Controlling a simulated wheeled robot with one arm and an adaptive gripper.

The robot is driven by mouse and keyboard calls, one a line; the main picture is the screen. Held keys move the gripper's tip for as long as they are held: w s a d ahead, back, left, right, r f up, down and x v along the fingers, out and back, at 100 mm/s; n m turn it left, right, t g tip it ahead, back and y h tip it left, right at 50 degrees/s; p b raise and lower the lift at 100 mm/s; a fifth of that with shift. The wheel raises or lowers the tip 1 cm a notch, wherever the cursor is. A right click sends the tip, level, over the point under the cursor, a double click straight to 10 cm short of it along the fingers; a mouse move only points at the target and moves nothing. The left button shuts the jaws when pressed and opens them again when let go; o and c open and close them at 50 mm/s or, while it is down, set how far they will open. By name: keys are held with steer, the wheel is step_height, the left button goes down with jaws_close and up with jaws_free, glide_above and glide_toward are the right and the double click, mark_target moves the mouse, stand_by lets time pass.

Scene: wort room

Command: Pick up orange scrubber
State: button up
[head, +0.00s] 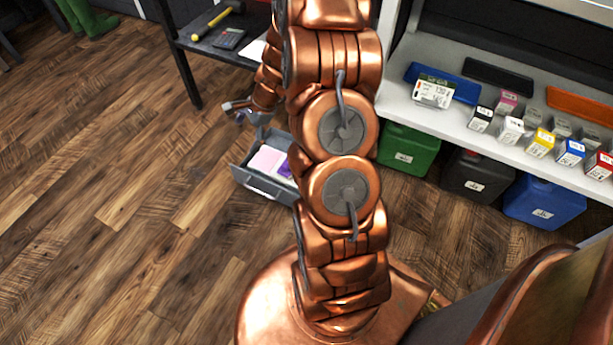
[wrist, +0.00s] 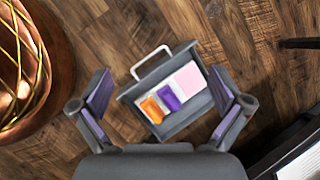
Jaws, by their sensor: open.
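The orange scrubber (wrist: 151,110) lies in the left part of a grey open box (wrist: 181,126) with a handle, in the wrist view. A purple scrubber (wrist: 169,98) lies to its right. My gripper (wrist: 160,76) is open and empty, its purple-padded fingers either side of the box in the picture. The scrubber is apart from both fingers. In the head view the grey box (head: 262,183) stands low by the dark table, and my gripper (head: 241,106) shows partly above it. My arm hides the orange scrubber there.
A pink block (wrist: 189,77) and a small white item (wrist: 163,88) share the box. A dark table (head: 208,42) holds a hammer and a calculator. A white shelf (head: 400,103) carries small boxes and trays, with green, black and blue containers below.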

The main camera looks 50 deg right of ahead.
steer(key=s+d+f+m+t+h+b, duration=0.1)
steer(key=s+d+f+m+h+b, duration=0.15)
steer(key=d+f+m, duration=0.65)
steer(key=s+d+f+m+h+b, duration=0.1)
steer(key=s+d+f+m+b, duration=0.2)
steer(key=d+f, duration=1.25)
steer(key=shift+w+a+f+b, duration=0.35)
steer(key=shift+a+f+b, duration=0.3)
steer(key=shift+f, duration=0.85)
steer(key=shift+w+a+f+b, duration=0.35)
steer(key=shift+a+f+b, duration=0.25)
steer(key=shift+f, duration=0.95)
steer(key=shift+w+a+f+b, duration=0.45)
steer(key=shift+f+b, duration=0.3)
steer(key=shift+f, duration=0.75)
steer(key=shift+a+f, duration=0.1)
steer(key=shift+f, duration=0.15)
steer(key=shift+c, duration=0.2)
steer(key=c, duration=0.8)
